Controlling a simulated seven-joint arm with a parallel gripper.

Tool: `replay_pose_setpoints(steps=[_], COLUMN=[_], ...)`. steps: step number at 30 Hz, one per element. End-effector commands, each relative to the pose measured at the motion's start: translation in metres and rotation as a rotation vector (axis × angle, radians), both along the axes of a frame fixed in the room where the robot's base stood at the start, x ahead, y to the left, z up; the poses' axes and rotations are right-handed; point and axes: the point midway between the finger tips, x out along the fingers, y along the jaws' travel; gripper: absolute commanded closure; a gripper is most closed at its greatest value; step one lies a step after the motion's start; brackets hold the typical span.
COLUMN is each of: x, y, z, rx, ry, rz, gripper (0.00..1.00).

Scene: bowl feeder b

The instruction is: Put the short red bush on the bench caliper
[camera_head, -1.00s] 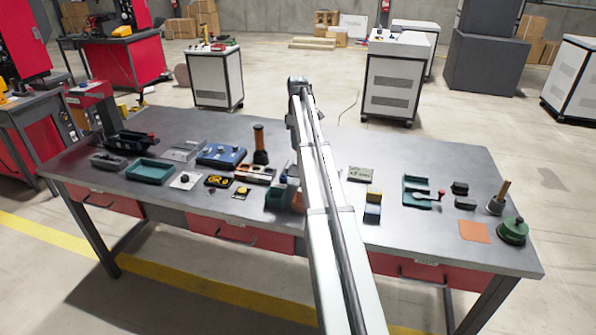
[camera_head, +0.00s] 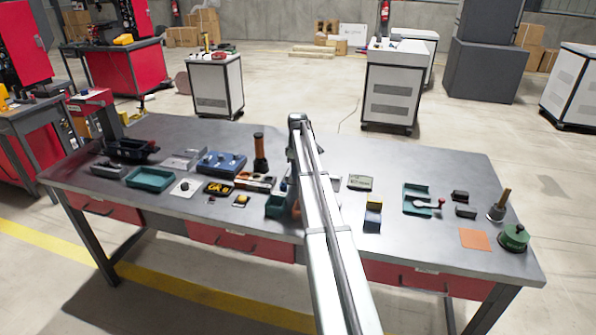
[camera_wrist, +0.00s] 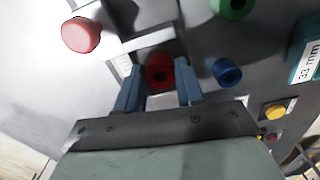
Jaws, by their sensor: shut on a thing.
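The short red bush (camera_wrist: 158,70), a ring with a dark hole, sits between the two blue fingers of my gripper (camera_wrist: 158,88) in the wrist view. The gripper is shut on it. A pale metal frame (camera_wrist: 121,62), which may be the bench caliper, lies beside and behind the bush. I cannot tell whether the bush touches it. In the head view my arm hides the gripper and the bush.
In the wrist view a red round piece (camera_wrist: 80,36) is at upper left, a green one (camera_wrist: 232,7) at the top and a blue ring (camera_wrist: 227,71) to the right. A teal tray (camera_head: 150,178) and a blue box (camera_head: 222,163) stand on the bench (camera_head: 330,250).

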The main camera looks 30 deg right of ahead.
Motion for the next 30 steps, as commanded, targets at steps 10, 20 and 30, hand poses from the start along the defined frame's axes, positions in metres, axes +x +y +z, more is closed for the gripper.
replay_pose_setpoints(steps=[10, 20, 30], x=[0.0, 0.0, 0.001], y=[0.0, 0.0, 0.0], z=[-0.002, -0.002, 0.011], rx=[0.0, 0.0, -0.001], ry=[0.0, 0.0, -0.002], rz=[0.0, 0.0, 0.0], gripper=[0.6, 0.37, 0.37])
